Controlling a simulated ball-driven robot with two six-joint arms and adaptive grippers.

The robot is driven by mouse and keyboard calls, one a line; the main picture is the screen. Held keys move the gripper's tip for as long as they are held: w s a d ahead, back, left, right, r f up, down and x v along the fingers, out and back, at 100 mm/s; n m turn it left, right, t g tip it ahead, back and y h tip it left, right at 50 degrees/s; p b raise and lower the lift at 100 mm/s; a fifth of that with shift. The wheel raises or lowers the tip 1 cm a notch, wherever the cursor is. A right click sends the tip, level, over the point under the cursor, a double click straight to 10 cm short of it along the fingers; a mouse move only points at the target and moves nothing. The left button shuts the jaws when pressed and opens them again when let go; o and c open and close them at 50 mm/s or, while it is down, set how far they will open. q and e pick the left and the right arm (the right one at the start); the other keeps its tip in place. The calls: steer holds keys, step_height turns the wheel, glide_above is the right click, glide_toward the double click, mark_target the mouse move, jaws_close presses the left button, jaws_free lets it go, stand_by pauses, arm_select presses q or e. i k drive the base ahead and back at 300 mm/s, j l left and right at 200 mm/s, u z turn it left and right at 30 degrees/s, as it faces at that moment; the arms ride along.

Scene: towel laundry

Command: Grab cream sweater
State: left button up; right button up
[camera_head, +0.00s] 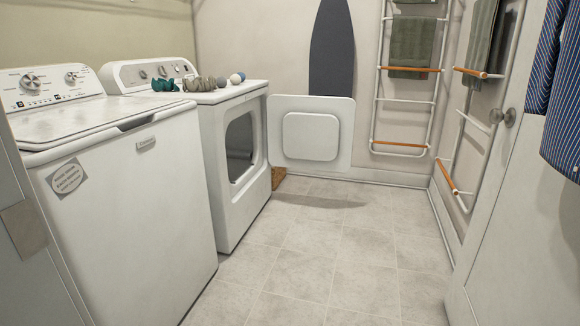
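I see no cream sweater in the head view. Neither of my grippers is in view. A white dryer (214,150) stands behind the washer on the left, with its square door (341,134) swung open to the right. The dryer's opening (239,148) looks dark, and I cannot tell what is inside. A white top-loading washer (130,200) stands nearer, with its lid (90,122) shut.
Wool balls (236,78) and dark teal items sit on the dryer. Green towels (411,46) hang on a ladder rack (403,145). A dark ironing board (332,50) leans at the back. A white door (530,210) and striped clothing (565,110) are right. Tiled floor (330,250) is clear.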

mark_target(201, 83)
steer(key=i+z, duration=0.15)
steer(key=i, duration=1.05)
steer(key=i+u, duration=0.4)
steer(key=i+l+u, duration=0.15)
steer(key=i+u, duration=0.5)
steer(key=u, duration=0.15)
steer(key=i+l+u, duration=0.15)
steer(key=u, duration=0.2)
steer(key=i+l+u, duration=0.2)
steer(key=u, duration=0.2)
steer(key=i+l+u, duration=0.2)
steer(key=u, duration=0.2)
